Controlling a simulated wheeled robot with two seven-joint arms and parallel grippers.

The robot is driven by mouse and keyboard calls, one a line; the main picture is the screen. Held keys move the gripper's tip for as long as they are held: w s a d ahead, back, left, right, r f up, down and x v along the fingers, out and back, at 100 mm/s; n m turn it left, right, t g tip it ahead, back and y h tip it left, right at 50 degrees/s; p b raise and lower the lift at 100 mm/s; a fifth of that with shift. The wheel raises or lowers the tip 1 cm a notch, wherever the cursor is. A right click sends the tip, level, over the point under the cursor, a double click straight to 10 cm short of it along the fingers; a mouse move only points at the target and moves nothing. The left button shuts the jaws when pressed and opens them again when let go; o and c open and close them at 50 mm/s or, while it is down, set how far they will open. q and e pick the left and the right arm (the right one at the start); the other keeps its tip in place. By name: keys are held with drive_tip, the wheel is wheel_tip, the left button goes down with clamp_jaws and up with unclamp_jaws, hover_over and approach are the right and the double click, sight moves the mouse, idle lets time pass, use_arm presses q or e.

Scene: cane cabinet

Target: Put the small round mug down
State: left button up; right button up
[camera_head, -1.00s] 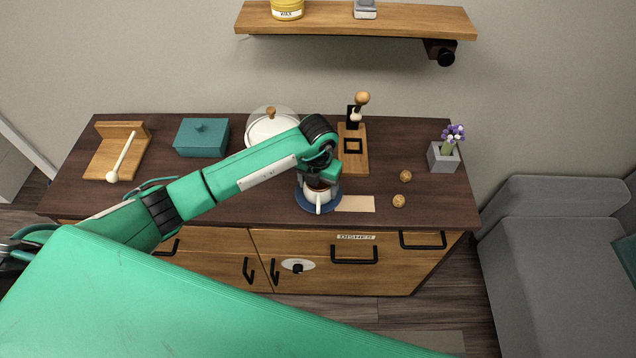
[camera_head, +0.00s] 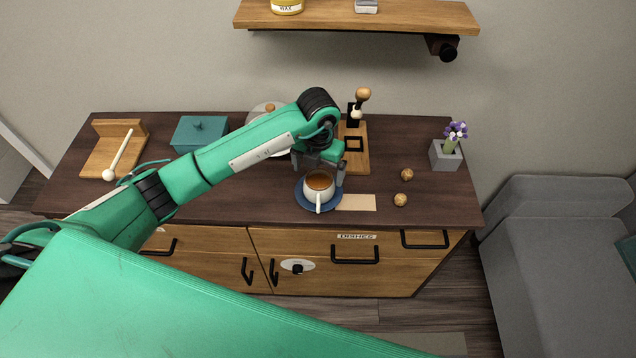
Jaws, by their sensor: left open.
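The small round mug (camera_head: 318,187) is white with brown liquid inside. It stands upright on a blue saucer (camera_head: 302,199) near the front edge of the cabinet top, its handle toward me. My left gripper (camera_head: 320,172) is open just behind and above the mug, with a finger on either side near its far rim. I cannot tell whether a finger still touches the mug. My right gripper is not in view.
A tan card (camera_head: 356,203) lies right of the saucer, with two walnuts (camera_head: 400,200) beyond it. A wooden stand (camera_head: 354,160) is behind. A teal box (camera_head: 199,135), a lidded pot (camera_head: 266,107) and a flower pot (camera_head: 446,156) stand around.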

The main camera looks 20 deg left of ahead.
use_arm(q)
wheel_tip(320, 180, up, 6)
drive_tip(key=b, duration=0.1)
drive_tip(key=shift+r, duration=0.2)
idle(0.3)
